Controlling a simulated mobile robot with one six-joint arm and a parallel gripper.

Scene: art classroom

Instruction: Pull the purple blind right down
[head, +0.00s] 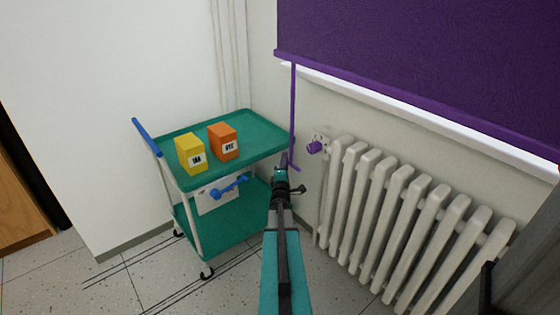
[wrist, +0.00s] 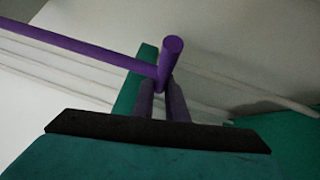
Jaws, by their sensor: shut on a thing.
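The purple blind (head: 410,55) hangs at the upper right of the head view. Its purple bottom bar (head: 400,96) runs just above a white sill. A thin purple pull (head: 293,110) hangs from near the bar's left end, with a short crosspiece at its lower end. My gripper (head: 283,163) is at that lower end, shut on the pull. In the wrist view the purple pull (wrist: 90,56) runs in from the left and meets a thick purple piece (wrist: 172,55) at the fingertips (wrist: 163,98). The blind's top is out of view.
A green trolley (head: 255,147) with a yellow box (head: 190,153) and an orange box (head: 223,141) stands left of my gripper. A white radiator (head: 400,215) with a purple valve knob (head: 314,147) stands close on the right. The white sill (head: 430,108) is above it.

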